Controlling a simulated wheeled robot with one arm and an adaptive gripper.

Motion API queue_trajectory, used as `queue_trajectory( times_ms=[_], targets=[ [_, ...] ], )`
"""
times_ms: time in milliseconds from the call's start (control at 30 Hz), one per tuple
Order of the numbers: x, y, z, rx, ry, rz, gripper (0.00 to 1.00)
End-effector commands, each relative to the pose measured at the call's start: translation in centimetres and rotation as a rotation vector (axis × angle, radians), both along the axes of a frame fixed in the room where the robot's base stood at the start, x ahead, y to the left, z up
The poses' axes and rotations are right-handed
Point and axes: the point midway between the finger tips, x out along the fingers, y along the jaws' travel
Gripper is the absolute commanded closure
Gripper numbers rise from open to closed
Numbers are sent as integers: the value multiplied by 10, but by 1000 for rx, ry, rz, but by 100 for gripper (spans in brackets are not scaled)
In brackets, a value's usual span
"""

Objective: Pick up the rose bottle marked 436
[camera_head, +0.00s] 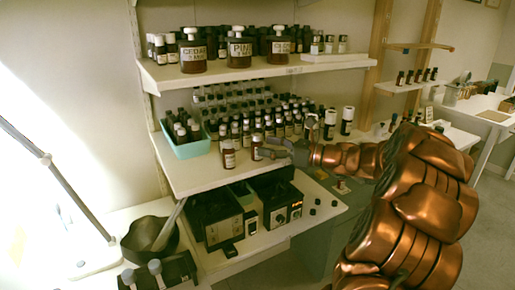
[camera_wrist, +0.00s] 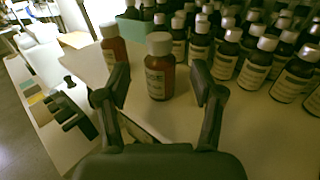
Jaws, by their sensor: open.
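Two amber bottles with white caps and pale labels stand apart from the rows, near the front of the middle shelf. In the wrist view the nearer bottle (camera_wrist: 159,76) stands upright between and just beyond my open fingertips (camera_wrist: 160,88). The other bottle (camera_wrist: 114,48) is behind it to the left. In the head view they are the right bottle (camera_head: 257,148) and the left bottle (camera_head: 229,156). My gripper (camera_head: 272,149) reaches in from the right beside the right bottle. The label print is too small to read, so I cannot tell which is rose 436.
Dense bottle rows (camera_wrist: 250,60) stand behind and to the right in the wrist view. A teal tray (camera_head: 190,150) with bottles is at the shelf's left. The upper shelf (camera_head: 215,73) hangs above; black devices (camera_head: 215,218) sit below. The shelf front is mostly clear.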

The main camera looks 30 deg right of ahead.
Motion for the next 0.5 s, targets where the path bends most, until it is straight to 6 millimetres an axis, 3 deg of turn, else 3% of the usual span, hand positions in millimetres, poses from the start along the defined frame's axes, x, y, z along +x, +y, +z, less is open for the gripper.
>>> queue_trajectory(
  times_ms=[233, 500],
  targets=[
    [26, 18, 1, -1, 3, 2, 33],
    [32, 20, 1, -1, 1, -2, 33]
  ],
)
